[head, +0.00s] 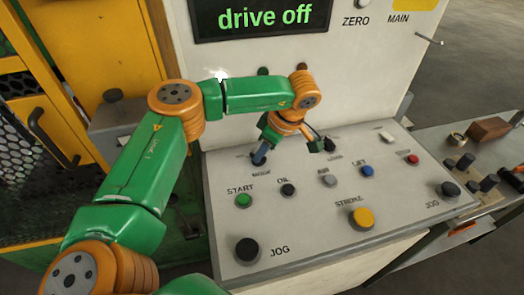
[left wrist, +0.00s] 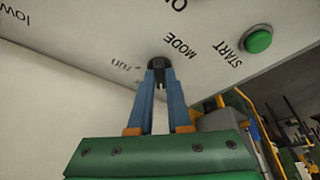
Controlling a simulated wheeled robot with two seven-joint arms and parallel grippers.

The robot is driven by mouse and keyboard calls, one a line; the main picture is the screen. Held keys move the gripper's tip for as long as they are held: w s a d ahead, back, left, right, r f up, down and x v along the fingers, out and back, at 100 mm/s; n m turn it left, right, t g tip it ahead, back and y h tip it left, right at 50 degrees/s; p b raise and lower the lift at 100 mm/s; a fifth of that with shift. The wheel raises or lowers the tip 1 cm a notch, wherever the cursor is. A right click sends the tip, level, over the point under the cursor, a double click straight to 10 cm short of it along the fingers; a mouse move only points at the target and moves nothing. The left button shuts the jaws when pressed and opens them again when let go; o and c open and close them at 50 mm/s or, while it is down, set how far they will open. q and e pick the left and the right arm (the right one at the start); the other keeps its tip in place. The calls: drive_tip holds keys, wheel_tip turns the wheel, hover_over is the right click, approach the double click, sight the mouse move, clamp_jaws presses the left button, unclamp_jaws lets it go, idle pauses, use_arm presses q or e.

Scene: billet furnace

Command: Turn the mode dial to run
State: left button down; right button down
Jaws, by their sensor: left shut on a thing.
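The mode dial (left wrist: 158,63) is a small dark knob on the pale panel in the left wrist view, beside the printed word MODE. The word "run" (left wrist: 123,63) is printed to its left in that view. My left gripper (left wrist: 159,72) has its blue fingers shut on the dial, one on each side. In the head view my left gripper (head: 260,156) reaches down to the back left of the sloping console, and its fingers hide the dial. Which way the dial points cannot be told. My right gripper is not in view.
The console (head: 310,215) carries a green START button (head: 243,201), black OIL button (head: 288,190), yellow STROKE button (head: 362,217), and black JOG buttons (head: 247,249) at both front corners. The display (head: 264,18) reads "drive off". A side table (head: 455,135) with small parts stands right.

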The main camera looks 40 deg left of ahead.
use_arm(q)
drive_tip(key=m, duration=0.2)
drive_tip(key=m+t, duration=0.1)
drive_tip(key=m, duration=0.1)
drive_tip(key=shift+s+t+b, duration=0.2)
drive_tip(key=shift+t+b, duration=0.1)
drive_tip(key=shift+b, duration=0.05)
drive_tip(key=m+t+b, duration=0.1)
drive_tip(key=m, duration=0.1)
drive_tip(key=m+t+h+b, duration=0.1)
drive_tip(key=m, duration=0.2)
drive_tip(key=shift+s+a+f, duration=0.1)
drive_tip(key=shift+s+a, duration=0.1)
drive_tip(key=m+h+b, duration=0.1)
drive_tip(key=m, duration=0.1)
drive_tip(key=m+t, duration=0.1)
drive_tip(key=m, duration=0.2)
drive_tip(key=shift+s+a+h+b, duration=0.15)
drive_tip(key=shift+h+b, duration=0.25)
drive_tip(key=shift+a+m+h+b, duration=0.15)
drive_tip(key=shift+m+h+b, duration=0.4)
drive_tip(key=shift+m, duration=1.25)
drive_tip(key=c, duration=0.9)
unclamp_jaws()
drive_tip(key=shift+h, duration=0.25)
drive_tip(key=shift+o, duration=0.2)
